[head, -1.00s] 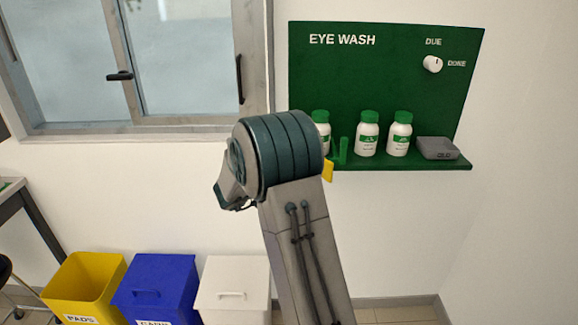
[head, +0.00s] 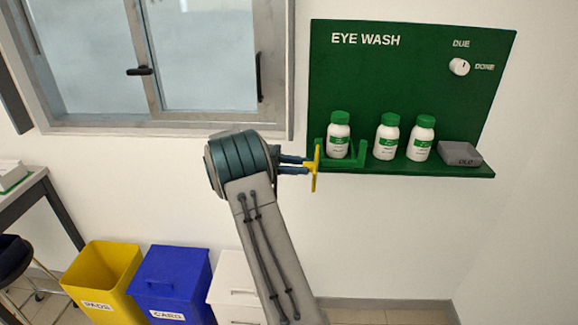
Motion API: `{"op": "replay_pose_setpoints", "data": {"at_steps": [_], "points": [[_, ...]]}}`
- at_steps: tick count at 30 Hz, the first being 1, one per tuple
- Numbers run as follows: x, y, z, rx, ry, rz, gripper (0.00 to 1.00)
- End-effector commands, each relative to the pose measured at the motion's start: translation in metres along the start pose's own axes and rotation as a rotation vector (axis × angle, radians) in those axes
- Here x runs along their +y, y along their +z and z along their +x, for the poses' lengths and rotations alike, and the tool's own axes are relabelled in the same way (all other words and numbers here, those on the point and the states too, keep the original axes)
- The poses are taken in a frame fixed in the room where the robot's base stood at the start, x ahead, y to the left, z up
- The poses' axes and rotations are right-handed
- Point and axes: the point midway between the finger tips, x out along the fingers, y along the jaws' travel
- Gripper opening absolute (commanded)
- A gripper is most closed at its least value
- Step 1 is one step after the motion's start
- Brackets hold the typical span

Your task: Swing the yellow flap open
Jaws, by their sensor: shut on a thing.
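The yellow flap (head: 315,171) stands at the left end of the green eye wash shelf, seen nearly edge-on and jutting out in front of the shelf. My gripper (head: 308,165) reaches it from the left and is shut on its yellow part. The fingertips are partly hidden against the flap. Just right of the flap, a white bottle with a green cap (head: 338,137) stands in a small green holder (head: 361,155) on the shelf.
Two more white bottles (head: 386,138) and a grey block (head: 459,153) stand farther right on the shelf (head: 420,170). A white knob (head: 459,67) is on the green board. A window is at upper left. Yellow (head: 100,280), blue (head: 170,283) and white bins stand below.

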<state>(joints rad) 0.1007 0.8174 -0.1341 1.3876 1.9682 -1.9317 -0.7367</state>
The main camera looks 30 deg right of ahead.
Motion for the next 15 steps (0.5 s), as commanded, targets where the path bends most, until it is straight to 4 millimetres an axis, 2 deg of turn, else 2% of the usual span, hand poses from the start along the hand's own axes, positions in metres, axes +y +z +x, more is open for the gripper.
{"op": "replay_pose_setpoints", "data": {"at_steps": [15], "points": [[-0.0029,0.0003,0.0069,0.006,0.034,0.001,0.00]]}}
